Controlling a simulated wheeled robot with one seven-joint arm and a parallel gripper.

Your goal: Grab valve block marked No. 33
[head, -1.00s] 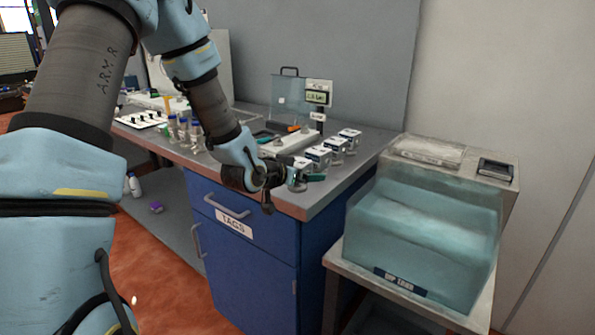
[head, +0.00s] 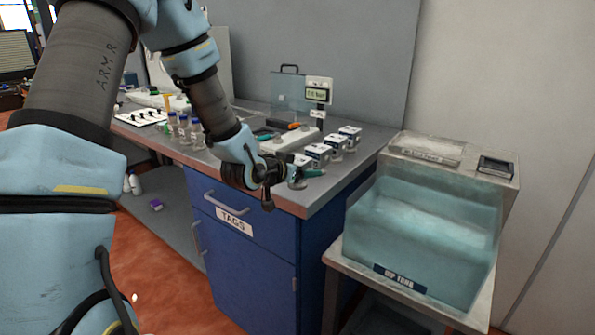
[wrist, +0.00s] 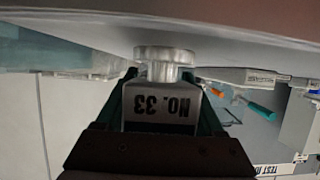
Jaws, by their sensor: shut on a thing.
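The valve block marked No. 33 (wrist: 160,108) sits between my gripper's two green fingers in the wrist view, its label upside down. A round metal disc (wrist: 164,55) is on its end toward the top of that view. In the head view my gripper (head: 308,174) is at the near corner of the bench, shut on the block. Only a bit of the block's metal part (head: 297,183) shows there; the rest is hidden by my gripper. I cannot tell whether the block touches the bench.
Several similar white-topped blocks (head: 337,141) stand in a row behind my gripper on the grey bench (head: 345,177). A gauge display (head: 318,92) stands behind them. A water-filled tank (head: 425,225) stands to the right. Small bottles (head: 184,130) stand left of my forearm.

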